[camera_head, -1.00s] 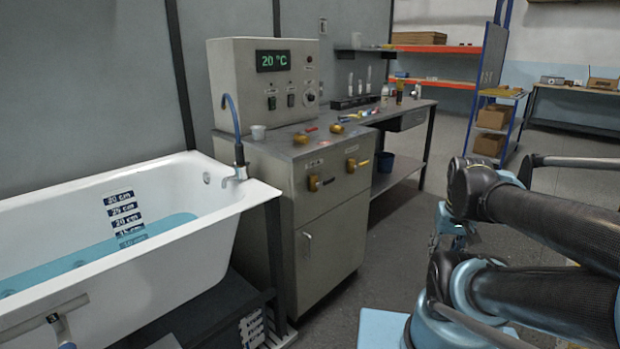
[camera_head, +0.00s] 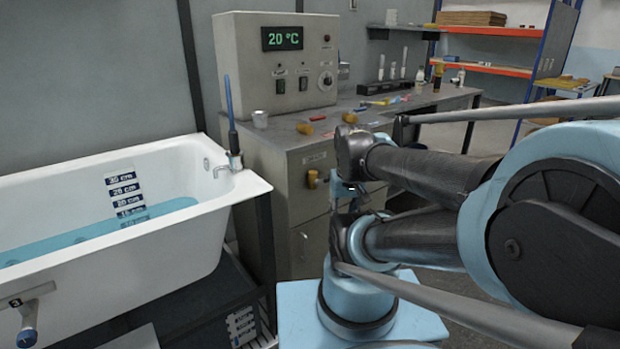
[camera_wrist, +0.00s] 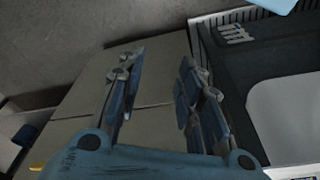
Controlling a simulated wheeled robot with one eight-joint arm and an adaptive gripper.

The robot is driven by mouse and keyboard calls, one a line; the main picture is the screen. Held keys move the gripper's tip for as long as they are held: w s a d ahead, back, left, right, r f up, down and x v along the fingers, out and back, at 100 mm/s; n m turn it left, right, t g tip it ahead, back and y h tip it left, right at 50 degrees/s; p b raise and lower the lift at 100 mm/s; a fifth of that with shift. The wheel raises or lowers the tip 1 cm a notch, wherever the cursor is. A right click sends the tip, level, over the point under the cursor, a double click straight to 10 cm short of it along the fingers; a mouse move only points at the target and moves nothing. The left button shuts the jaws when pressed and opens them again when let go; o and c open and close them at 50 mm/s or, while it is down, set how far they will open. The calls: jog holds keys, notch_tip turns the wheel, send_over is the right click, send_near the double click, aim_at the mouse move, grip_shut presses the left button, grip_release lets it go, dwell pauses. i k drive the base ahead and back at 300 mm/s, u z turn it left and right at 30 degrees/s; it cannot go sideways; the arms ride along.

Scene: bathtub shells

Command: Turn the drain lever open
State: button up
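A metal lever with a blue end (camera_head: 28,338), beside a tag with a 3, sticks out at the front of the white bathtub (camera_head: 190,245) in the lower left of the head view. It looks like the drain lever, hanging downward, and is cut close to the picture's edge. The tub holds blue water (camera_head: 100,232). My gripper (camera_wrist: 160,68) shows in the wrist view with its two fingers apart and nothing between them. It points towards grey cabinet panels (camera_wrist: 80,95), away from the lever. The lever does not show in the wrist view.
A grey control cabinet (camera_head: 270,190) with a 20 °C display stands right of the tub. A dark platform (camera_head: 205,300) lies under the tub. A workbench (camera_head: 430,102) and shelves stand behind.

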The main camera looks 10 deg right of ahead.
aim_at(324, 180)
jog(key=z, duration=0.5)
jog(key=k, duration=1.25)
jog(key=u, duration=0.3)
